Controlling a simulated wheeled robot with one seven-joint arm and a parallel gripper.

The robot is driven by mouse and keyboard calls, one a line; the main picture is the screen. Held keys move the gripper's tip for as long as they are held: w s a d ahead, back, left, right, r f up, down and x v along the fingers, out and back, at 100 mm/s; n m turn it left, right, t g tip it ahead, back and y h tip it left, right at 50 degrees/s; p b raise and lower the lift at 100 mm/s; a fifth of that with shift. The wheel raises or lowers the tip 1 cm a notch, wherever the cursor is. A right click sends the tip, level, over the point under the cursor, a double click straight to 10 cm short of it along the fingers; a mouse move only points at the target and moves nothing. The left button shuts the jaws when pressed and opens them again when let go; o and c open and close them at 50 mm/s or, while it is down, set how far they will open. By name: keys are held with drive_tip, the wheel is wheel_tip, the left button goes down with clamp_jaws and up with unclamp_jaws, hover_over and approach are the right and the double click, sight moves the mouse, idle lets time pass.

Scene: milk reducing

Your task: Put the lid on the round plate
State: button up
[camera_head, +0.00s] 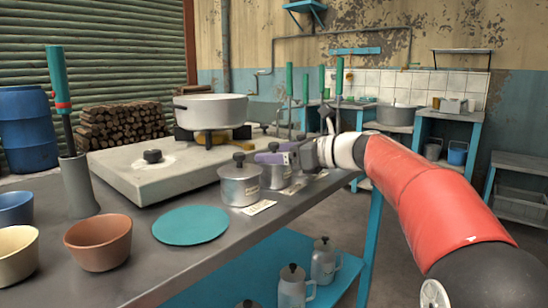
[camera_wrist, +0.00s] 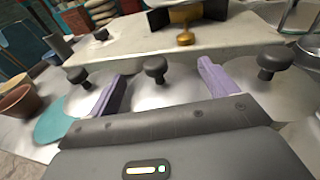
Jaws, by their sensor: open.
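The round teal plate (camera_head: 190,225) lies flat on the metal counter, with nothing on it. It also shows at the left in the wrist view (camera_wrist: 50,122). Grey metal canisters stand in a row right of it, the nearest canister (camera_head: 240,188) with a black-knobbed lid (camera_head: 239,168). My gripper (camera_head: 267,152) is open, over the canisters. In the wrist view its purple fingers (camera_wrist: 158,76) stand on either side of the middle lid's black knob (camera_wrist: 155,68), with gaps on both sides. Another knobbed lid shows at each side. I cannot tell which lid is meant.
A pale stove slab (camera_head: 150,175) with a white pot (camera_head: 210,111) stands behind the canisters. A terracotta bowl (camera_head: 98,243) and a grey holder (camera_head: 77,188) with a teal-handled tool stand left of the plate. A small paper label (camera_head: 258,208) lies before the canisters.

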drive_tip(key=shift+w+a+f, duration=0.1)
drive_tip(key=shift+w+a, duration=0.2)
drive_tip(key=shift+a, duration=0.35)
drive_tip(key=shift+c, duration=0.4)
